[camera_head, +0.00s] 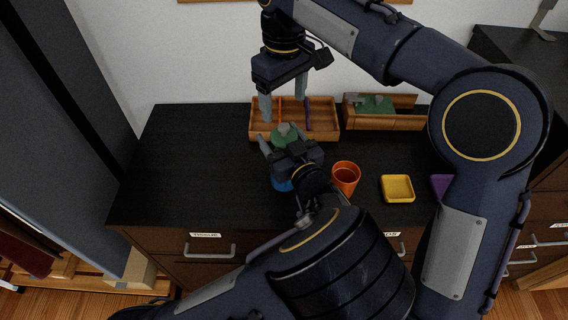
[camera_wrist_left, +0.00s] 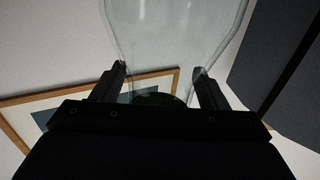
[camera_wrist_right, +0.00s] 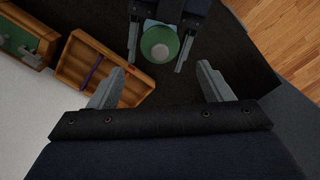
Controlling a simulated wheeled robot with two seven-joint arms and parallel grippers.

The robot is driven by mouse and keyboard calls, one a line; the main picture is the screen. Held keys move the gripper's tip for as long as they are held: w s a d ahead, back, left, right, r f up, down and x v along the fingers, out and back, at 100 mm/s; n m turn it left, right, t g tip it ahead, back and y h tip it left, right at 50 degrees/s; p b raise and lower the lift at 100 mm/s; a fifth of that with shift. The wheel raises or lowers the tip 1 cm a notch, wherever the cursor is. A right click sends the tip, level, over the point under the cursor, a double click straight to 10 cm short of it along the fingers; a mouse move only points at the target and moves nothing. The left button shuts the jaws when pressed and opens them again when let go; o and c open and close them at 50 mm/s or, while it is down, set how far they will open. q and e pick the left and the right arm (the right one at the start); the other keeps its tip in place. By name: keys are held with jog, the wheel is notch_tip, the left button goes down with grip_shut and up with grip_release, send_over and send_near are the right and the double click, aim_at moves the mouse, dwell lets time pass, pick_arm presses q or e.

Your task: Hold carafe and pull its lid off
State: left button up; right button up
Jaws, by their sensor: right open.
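The carafe is clear glass, and its body (camera_wrist_left: 175,30) fills the upper part of the left wrist view. It stands on the desk with a green lid (camera_head: 285,133) on top, which has a pale knob; the lid also shows in the right wrist view (camera_wrist_right: 160,43). My left gripper (camera_head: 283,146) has a finger on each side of the glass neck, just below the lid, and appears shut on it. In the head view my left wrist hides most of the carafe. My right gripper (camera_head: 283,108) is open and empty, pointing down above the lid and apart from it.
A wooden tray (camera_head: 325,136) with pens stands behind the carafe. A second wooden organiser (camera_head: 400,123) is to its right. An orange cup (camera_head: 346,177), a yellow dish (camera_head: 397,188) and a purple dish (camera_head: 440,185) are on the right. The left part of the dark desk (camera_head: 190,160) is clear.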

aim_at(285, 126)
pick_arm(q)
jog(key=c, duration=1.2)
pick_arm(e)
jog(key=shift+o, duration=0.6)
jog(key=shift+r, duration=0.1)
notch_tip(285, 126, up, 4)
jog(key=s+d+t+y, duration=0.1)
jog(key=s+d, duration=0.1)
jog(key=f, duration=0.4)
jog(key=w+a+f, duration=0.1)
jog(key=f, duration=0.3)
jog(key=w+f, duration=0.1)
jog(key=f, duration=0.3)
jog(key=shift+a, duration=0.4)
jog(key=shift+c, duration=0.2)
jog(key=shift+r, duration=0.1)
jog(key=c, duration=1.1)
jog(key=shift+r, duration=0.15)
pick_arm(q)
jog(key=shift+c, duration=0.2)
pick_arm(e)
jog(key=shift+r, duration=0.95)
